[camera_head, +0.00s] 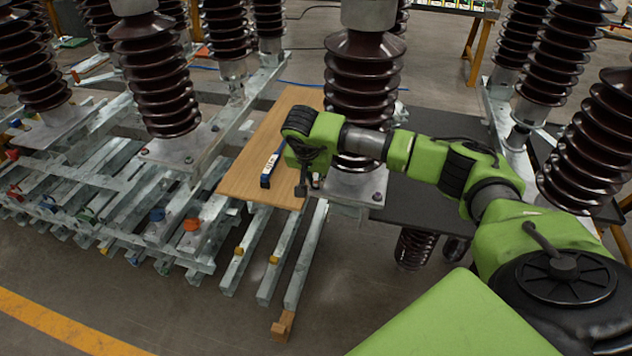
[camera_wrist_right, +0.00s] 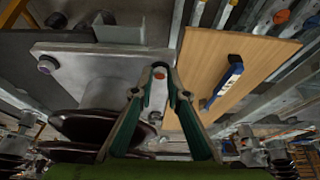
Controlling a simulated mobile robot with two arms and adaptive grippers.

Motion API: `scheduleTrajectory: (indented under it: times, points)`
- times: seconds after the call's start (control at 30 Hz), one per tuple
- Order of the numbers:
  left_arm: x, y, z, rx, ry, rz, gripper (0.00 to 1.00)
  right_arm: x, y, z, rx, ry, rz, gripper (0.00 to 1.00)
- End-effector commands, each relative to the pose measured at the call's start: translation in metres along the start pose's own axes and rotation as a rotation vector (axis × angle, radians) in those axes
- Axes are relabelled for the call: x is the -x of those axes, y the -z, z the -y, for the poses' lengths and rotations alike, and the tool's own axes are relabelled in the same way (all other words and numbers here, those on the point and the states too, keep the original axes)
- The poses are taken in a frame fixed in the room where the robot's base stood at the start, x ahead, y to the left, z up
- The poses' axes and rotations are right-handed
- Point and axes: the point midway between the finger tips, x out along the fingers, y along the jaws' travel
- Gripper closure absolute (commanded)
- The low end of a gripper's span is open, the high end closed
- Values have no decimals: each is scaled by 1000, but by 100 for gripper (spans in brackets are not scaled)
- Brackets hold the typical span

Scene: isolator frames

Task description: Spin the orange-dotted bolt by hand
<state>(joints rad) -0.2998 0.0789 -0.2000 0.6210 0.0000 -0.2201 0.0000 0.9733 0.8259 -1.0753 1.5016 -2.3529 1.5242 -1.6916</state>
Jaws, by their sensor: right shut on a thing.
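My right gripper (camera_head: 308,188) reaches down at the near left corner of the metal base plate (camera_head: 352,190) under the middle brown insulator (camera_head: 362,85). In the right wrist view its two green-edged fingers (camera_wrist_right: 166,72) come together at the plate's edge, shut on a small bolt head with a reddish-orange spot (camera_wrist_right: 158,74). The fingertips partly cover this bolt. Another dark bolt (camera_head: 377,197) sits at the plate's near right corner, clear of the gripper. My left gripper is not in view.
A wooden board (camera_head: 245,165) lies just left of the gripper, with a blue and white tool (camera_head: 270,170) on it. Insulators on galvanised beams (camera_head: 190,210) crowd the left. A dark table (camera_head: 415,200) lies under my right arm. Floor in front is open.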

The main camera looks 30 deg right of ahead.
Motion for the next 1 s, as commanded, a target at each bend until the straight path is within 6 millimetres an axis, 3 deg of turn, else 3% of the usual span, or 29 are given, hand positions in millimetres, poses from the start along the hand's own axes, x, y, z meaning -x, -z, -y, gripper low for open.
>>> scheduleTrajectory:
  times: [1.0]
  points:
    - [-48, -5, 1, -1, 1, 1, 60, -3, 5, 10, -897, -370, -2, 100]
